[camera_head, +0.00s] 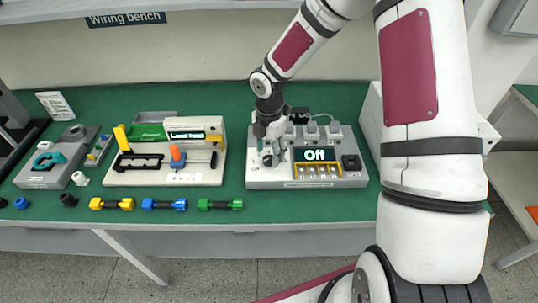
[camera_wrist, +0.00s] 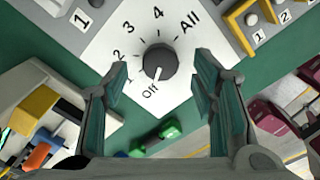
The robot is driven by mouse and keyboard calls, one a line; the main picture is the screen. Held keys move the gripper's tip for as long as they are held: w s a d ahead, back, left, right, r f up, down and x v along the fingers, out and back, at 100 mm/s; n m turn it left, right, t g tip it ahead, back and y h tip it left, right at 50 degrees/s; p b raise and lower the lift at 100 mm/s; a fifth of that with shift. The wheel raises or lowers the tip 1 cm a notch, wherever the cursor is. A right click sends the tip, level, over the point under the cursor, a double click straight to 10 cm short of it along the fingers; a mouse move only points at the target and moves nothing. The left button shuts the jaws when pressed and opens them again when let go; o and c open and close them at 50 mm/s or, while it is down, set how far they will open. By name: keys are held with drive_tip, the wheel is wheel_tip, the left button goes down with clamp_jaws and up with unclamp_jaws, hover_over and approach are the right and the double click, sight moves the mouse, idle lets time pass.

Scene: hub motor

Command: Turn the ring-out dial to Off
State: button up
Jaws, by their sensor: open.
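The ring-out dial (camera_wrist: 160,60) is a dark round knob on a white plate in the wrist view. Its white pointer mark faces the Off label (camera_wrist: 150,90); 1, 2, 3, 4 and All stand around the rest. The tester box (camera_head: 275,181) stands at the right of the bench, and its display (camera_head: 319,155) reads Off. My gripper (camera_head: 268,152) is over the dial end of the box. In the wrist view my gripper's fingers (camera_wrist: 159,78) are open, one on either side of the dial and apart from it. My gripper mostly hides the dial in the head view.
A fixture with a green-lit display (camera_head: 110,177) stands left of the box. Yellow (camera_head: 111,204), blue (camera_head: 164,204) and green (camera_head: 220,204) connector pieces lie along the front of the green bench (camera_head: 225,225). A grey station (camera_head: 40,180) is at far left.

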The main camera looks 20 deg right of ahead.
sight(269, 158)
wheel_tip(269, 158, up, 10)
idle(0.4)
idle(0.3)
drive_tip(key=s+r+m+t, duration=0.2)
drive_tip(key=s+r+m, duration=0.8)
drive_tip(key=s, duration=0.3)
drive_tip(key=s+r+m+t, duration=0.3)
drive_tip(key=s+r+m, duration=0.8)
drive_tip(key=s+m, duration=0.2)
drive_tip(key=shift+s+d+m, duration=0.2)
drive_tip(key=shift+s+m, duration=0.05)
drive_tip(key=shift+m, duration=0.05)
drive_tip(key=shift+r, duration=0.1)
